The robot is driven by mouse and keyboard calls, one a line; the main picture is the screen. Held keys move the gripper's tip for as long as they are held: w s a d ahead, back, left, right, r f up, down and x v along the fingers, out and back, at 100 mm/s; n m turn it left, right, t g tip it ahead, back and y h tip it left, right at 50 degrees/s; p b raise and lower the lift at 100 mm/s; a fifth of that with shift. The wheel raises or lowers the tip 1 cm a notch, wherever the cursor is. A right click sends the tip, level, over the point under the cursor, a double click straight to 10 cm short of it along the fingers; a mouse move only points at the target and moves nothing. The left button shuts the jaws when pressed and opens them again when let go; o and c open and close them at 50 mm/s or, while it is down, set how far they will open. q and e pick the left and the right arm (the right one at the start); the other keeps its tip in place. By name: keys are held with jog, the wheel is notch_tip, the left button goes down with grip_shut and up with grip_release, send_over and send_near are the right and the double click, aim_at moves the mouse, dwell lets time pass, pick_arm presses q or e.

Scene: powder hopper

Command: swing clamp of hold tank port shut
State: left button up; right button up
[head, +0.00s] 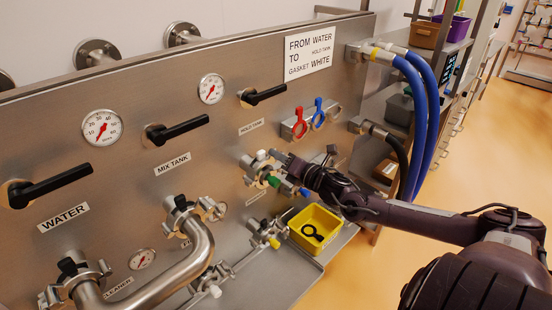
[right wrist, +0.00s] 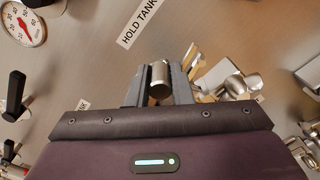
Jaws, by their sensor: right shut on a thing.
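The hold tank port (head: 258,168) sits on the steel panel below the HOLD TANK label (head: 252,127), with its metal clamp around it. My right gripper (head: 288,164) is at the right side of this port and hides part of it. In the right wrist view, the right gripper (right wrist: 162,82) is shut on a short metal cylinder (right wrist: 159,78), which looks like a part of the clamp. More shiny clamp metal (right wrist: 238,86) shows just right of the fingers. How far the clamp is closed cannot be told. My left gripper is not in view.
A yellow bin (head: 316,220) with a black ring gasket stands below the port. A bent steel pipe (head: 190,262) juts out at lower left. Blue hoses (head: 421,110) hang at the panel's right end.

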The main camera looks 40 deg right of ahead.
jog(key=f+b, duration=0.1)
jog(key=d+f+b, duration=0.1)
jog(key=shift+d+f, duration=0.15)
jog(key=shift+f, duration=0.2)
jog(key=o, duration=0.5)
jog(key=shift+r, duration=0.2)
jog(key=o, duration=0.3)
jog(key=shift+o, duration=0.2)
jog(key=s+p, duration=0.9)
jog(key=shift+d, duration=0.35)
